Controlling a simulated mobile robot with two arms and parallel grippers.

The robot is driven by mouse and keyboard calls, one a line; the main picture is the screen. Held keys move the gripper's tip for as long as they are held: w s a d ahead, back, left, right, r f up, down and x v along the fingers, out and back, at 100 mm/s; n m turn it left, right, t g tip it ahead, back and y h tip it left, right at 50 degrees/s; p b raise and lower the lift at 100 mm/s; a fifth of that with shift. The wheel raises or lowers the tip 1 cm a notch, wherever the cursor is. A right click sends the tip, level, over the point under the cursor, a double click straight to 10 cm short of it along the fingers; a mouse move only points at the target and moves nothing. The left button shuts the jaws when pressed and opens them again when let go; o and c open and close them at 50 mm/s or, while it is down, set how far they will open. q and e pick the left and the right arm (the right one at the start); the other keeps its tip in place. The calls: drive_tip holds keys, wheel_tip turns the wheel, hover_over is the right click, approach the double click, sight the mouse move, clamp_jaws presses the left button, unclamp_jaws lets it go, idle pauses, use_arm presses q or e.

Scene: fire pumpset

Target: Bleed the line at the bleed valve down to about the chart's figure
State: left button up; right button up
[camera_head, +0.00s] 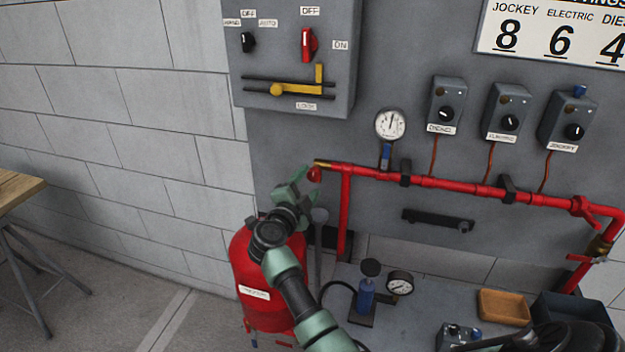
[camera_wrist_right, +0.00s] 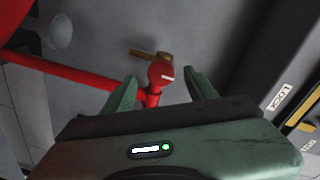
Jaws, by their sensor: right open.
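The bleed valve's round red knob (camera_head: 314,174) is at the left end of the red pipe (camera_head: 380,175), by a brass end piece (camera_head: 323,163). My right gripper (camera_head: 303,178) is open at the knob. In the right wrist view the red knob (camera_wrist_right: 160,73) lies between the spread fingertips (camera_wrist_right: 161,82), with gaps on both sides; contact cannot be told. The line gauge (camera_head: 390,124) above the pipe has its needle pointing nearly straight up. The chart (camera_head: 560,35) shows jockey 8, electric 6 and a partly cut-off 4. My left gripper is out of view.
A grey control box (camera_head: 295,60) with switches and a yellow bar is above. Three small switch boxes, the nearest being diesel (camera_head: 446,105), are on the panel. A red tank (camera_head: 262,270) stands below my right arm. A loose gauge (camera_head: 399,283) is on the bench.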

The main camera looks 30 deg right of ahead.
drive_tip(key=shift+v, duration=1.35)
